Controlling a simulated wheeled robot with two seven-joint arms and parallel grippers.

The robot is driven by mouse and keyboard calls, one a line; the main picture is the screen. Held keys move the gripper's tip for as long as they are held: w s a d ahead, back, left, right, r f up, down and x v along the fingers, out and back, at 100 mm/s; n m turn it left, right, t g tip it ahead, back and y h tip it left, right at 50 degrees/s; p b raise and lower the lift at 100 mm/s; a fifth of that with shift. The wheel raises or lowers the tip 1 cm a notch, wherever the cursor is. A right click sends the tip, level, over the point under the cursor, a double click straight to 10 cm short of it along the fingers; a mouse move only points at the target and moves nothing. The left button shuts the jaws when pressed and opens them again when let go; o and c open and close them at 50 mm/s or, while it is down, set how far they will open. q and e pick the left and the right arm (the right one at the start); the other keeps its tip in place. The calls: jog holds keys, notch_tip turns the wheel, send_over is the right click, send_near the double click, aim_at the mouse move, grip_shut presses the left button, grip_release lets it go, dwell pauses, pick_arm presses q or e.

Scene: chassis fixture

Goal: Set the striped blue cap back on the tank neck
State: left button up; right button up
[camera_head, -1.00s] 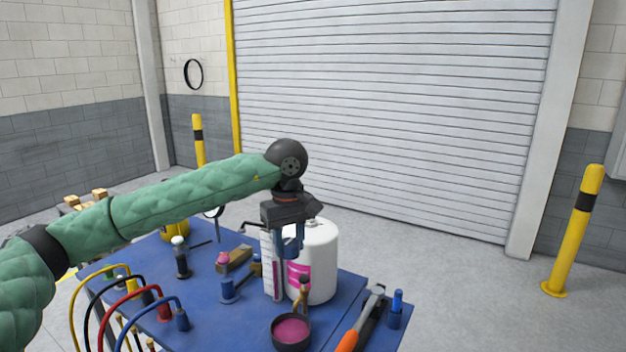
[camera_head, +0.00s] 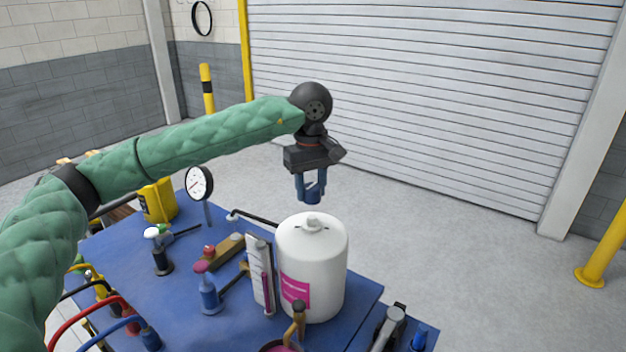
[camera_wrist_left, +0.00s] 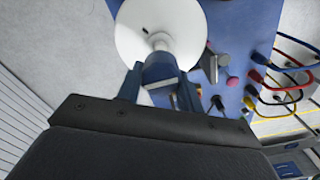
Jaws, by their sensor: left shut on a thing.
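My left gripper (camera_head: 311,188) is shut on the blue cap (camera_head: 312,196), above and apart from the white tank (camera_head: 325,265). My right gripper is not in view.
A white gauge card (camera_head: 256,270) stands close left of the tank. A dial gauge (camera_head: 199,183), a yellow container (camera_head: 158,200), a blue bottle (camera_head: 209,290) and coloured hoses (camera_head: 95,315) crowd the table (camera_head: 180,310). The air around the raised gripper is clear.

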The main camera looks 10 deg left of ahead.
pick_arm(q)
jog(key=shift+s+f, duration=0.1)
jog(key=shift+f, duration=0.35)
jog(key=f, duration=0.2)
jog(key=shift+w+f, duration=0.25)
jog(key=shift+f, duration=0.05)
jog(key=shift+r, duration=0.1)
jog(key=shift+s, duration=0.15)
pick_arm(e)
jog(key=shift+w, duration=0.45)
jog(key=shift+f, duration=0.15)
pick_arm(q)
jog(key=shift+s+b, duration=0.1)
jog(key=shift+b, duration=0.35)
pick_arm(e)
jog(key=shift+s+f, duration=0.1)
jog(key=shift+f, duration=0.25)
pick_arm(q)
jog(key=shift+b, duration=0.7)
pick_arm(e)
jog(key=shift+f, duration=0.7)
pick_arm(q)
jog(key=shift+b, duration=0.7)
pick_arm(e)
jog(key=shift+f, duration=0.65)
